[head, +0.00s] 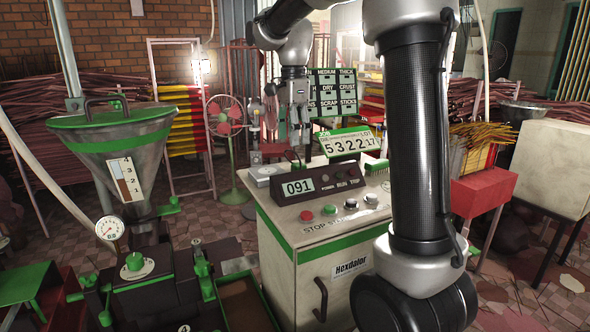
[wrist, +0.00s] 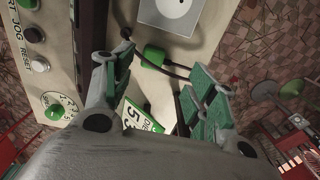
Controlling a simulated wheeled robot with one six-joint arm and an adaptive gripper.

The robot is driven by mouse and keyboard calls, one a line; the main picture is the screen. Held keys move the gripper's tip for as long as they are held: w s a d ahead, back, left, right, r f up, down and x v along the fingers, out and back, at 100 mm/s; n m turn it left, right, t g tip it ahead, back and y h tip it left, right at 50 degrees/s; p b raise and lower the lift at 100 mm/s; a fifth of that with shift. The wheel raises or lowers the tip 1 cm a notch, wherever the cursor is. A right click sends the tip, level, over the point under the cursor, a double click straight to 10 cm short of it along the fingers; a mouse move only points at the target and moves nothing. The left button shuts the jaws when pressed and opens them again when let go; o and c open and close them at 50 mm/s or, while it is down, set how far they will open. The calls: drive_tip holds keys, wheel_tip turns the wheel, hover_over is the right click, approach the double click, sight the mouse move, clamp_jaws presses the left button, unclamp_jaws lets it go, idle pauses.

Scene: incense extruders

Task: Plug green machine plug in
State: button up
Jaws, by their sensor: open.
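The green plug (wrist: 152,56) lies on the cabinet's pale top, with a dark cord beside it, in the wrist view. My gripper (wrist: 160,66) is open above it, with green-padded fingers on either side in the picture; I cannot tell how much height separates them. In the head view my gripper (head: 299,132) points down over the back of the green-and-cream machine cabinet (head: 289,262).
A control box reading 091 (head: 308,186) and a number sign (head: 348,143) stand close to my gripper on the cabinet. A steel hopper (head: 122,160) stands left, and a red fan (head: 226,115) behind.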

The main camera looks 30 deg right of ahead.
sight(297, 164)
drive_tip(key=shift+d+f, duration=0.1)
drive_tip(key=shift+f, duration=1.2)
drive_tip(key=f, duration=0.2)
drive_tip(key=s+f, duration=0.1)
drive_tip(key=f, duration=0.1)
drive_tip(key=shift+d, duration=0.25)
drive_tip(key=shift+f, duration=0.6)
drive_tip(key=shift+c, duration=0.4)
drive_tip(key=c, duration=1)
